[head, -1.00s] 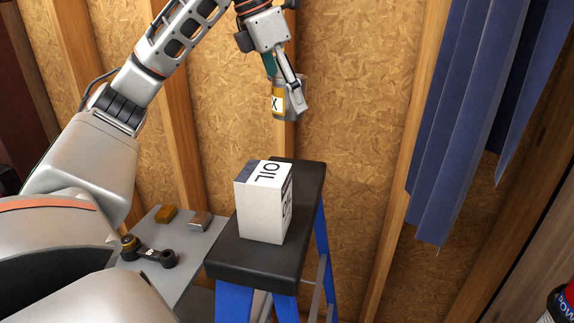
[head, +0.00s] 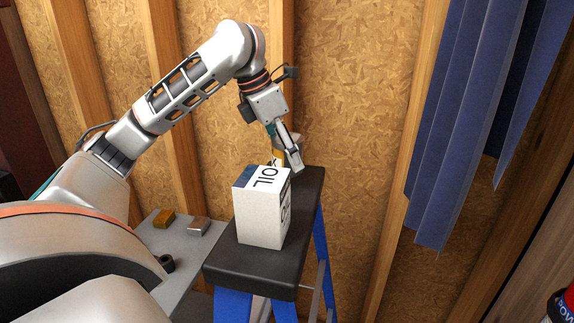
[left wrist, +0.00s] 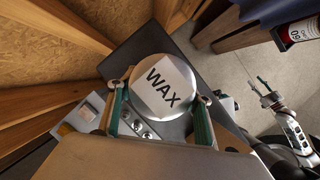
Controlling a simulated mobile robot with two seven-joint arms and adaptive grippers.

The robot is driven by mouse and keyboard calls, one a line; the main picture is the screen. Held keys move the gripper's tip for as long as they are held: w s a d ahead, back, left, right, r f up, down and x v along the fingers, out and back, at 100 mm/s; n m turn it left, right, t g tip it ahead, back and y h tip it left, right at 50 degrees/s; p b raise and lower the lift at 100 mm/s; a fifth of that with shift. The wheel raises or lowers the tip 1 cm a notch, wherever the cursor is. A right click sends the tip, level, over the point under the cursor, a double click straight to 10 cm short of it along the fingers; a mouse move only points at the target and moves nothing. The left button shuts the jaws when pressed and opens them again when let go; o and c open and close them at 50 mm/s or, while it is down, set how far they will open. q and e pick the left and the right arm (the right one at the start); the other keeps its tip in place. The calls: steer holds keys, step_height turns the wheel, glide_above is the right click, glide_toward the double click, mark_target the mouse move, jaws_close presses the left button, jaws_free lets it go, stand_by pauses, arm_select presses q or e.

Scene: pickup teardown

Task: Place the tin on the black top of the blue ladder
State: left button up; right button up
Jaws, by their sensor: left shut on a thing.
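The tin (left wrist: 165,88) is round, with a white WAX label on its lid; a yellow part of it (head: 278,156) shows in the head view. My left gripper (head: 284,160) is shut on the tin, with a finger on each side in the left wrist view (left wrist: 160,106). The tin is over the far end of the black top (head: 315,185) of the blue ladder (head: 320,245). The oil box hides its lower part, so I cannot tell whether it touches the top. My right gripper (left wrist: 266,88) shows small in the left wrist view, fingers apart and empty.
A white OIL box (head: 260,220) stands on the ladder top, just in front of the tin. A grey surface (head: 185,245) left of the ladder holds small blocks (head: 164,219). Blue sheets (head: 455,130) hang at right. A stud wall (head: 350,90) stands behind.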

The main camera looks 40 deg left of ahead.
mark_target(275, 140)
arm_select(q)
steer(key=shift+f, duration=1.5)
steer(key=o, duration=1.4)
steer(key=shift+f, duration=0.1)
steer(key=v, duration=1.2)
steer(key=shift+d, duration=0.1)
